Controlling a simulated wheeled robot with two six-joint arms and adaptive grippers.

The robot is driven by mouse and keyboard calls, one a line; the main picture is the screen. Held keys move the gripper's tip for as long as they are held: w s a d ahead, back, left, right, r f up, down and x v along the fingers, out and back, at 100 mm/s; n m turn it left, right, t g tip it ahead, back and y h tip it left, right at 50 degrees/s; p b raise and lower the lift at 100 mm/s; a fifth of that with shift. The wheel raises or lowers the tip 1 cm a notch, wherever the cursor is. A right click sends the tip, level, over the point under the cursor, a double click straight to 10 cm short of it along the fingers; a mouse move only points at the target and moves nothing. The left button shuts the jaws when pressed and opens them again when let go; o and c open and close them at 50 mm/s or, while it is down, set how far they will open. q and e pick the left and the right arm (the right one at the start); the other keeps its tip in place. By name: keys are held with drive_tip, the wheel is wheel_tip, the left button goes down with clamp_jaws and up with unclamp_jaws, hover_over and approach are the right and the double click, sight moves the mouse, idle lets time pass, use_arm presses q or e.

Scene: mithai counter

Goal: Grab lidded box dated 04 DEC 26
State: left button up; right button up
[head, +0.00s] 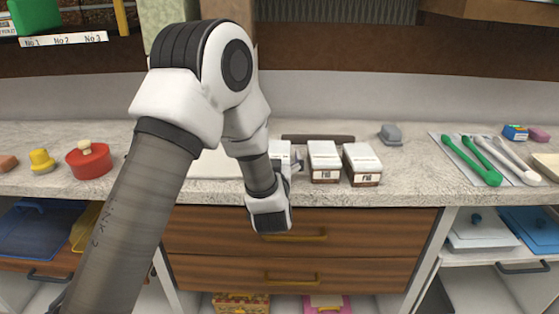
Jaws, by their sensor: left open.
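Lidded boxes with white lids and dark brown sides stand in a row on the speckled counter. The middle box (323,161) and the right box (362,164) show pale front labels with dark print, too small to read as dates. A third box (279,149) at the left of the row is mostly hidden by my left arm. My left gripper (294,164) is open, close to this left box and partly hidden behind my wrist. I cannot tell whether it touches the box. My right gripper is out of view.
A red lidded pot (88,162) and a yellow knobbed piece (41,161) stand at the left. A dark bar (318,138) lies behind the boxes. A grey object (391,134) and green-and-white tongs (471,160) are to the right. Wooden drawers (350,235) are below.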

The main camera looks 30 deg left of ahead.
use_arm(q)
drive_tip(key=shift+f+x, duration=0.25)
drive_tip(key=shift+x, duration=0.85)
drive_tip(key=shift+s+d+r, duration=0.15)
drive_tip(key=shift+c, duration=0.7)
drive_tip(key=c, duration=1.3)
